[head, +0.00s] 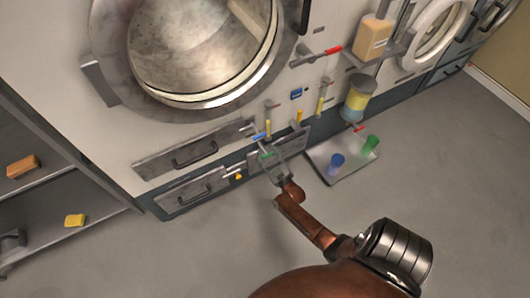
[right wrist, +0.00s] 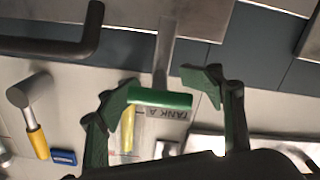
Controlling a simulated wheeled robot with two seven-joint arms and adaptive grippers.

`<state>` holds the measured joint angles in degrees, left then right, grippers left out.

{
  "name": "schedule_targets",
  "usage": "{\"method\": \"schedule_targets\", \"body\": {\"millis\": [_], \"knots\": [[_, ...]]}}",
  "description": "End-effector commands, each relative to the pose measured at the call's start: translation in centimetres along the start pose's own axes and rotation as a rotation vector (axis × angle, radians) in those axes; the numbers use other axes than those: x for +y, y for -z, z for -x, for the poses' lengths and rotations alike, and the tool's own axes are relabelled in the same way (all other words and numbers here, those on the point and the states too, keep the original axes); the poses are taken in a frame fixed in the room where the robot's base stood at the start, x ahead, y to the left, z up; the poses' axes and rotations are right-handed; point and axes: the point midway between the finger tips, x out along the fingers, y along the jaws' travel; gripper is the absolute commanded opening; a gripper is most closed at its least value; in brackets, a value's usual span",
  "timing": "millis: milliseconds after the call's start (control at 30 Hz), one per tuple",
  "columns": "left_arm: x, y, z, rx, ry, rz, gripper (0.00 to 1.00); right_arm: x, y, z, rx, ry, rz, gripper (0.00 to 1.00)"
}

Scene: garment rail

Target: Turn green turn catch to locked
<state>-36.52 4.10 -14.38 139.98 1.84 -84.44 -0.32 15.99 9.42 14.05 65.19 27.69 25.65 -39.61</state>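The green turn catch (right wrist: 160,98) is a short green bar on a grey stem, between my right gripper's fingers in the right wrist view. In the head view it shows as a small green spot (head: 266,155) at the lower machine panels, partly covered by the gripper. My right gripper (right wrist: 163,88) is open, with a green-padded finger on each side of the bar. The left finger in that view is very close to the bar's end; I cannot tell if it touches. The same gripper is small in the head view (head: 275,168). My left gripper is not in view.
A blue catch (head: 259,136) and a yellow one (head: 239,177) are close by. A tray (head: 325,165) with blue and green cups is to the right. The floor in front is clear.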

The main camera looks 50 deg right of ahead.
Motion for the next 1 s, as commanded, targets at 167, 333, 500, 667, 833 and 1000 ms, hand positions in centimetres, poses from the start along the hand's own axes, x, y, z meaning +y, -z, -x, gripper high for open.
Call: {"method": "schedule_targets", "body": {"millis": [167,333,500,667,833,1000], "knots": [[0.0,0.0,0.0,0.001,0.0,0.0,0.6,0.0,0.1,-0.1,0.002,0.0,0.0,0.68],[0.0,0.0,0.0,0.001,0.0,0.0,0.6,0.0,0.1,-0.1,0.002,0.0,0.0,0.69],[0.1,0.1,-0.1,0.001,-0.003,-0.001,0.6,0.0,0.1,0.2,0.001,0.0,0.0,0.69],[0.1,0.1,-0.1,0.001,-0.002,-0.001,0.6,0.0,-0.1,2.2,-0.001,0.0,-0.002,0.69],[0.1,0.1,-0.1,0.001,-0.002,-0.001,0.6,0.0,-0.1,5.8,-0.001,-0.001,-0.001,0.69],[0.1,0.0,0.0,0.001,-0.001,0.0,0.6,0.0,0.0,9.1,0.0,-0.001,-0.001,0.69]]}}
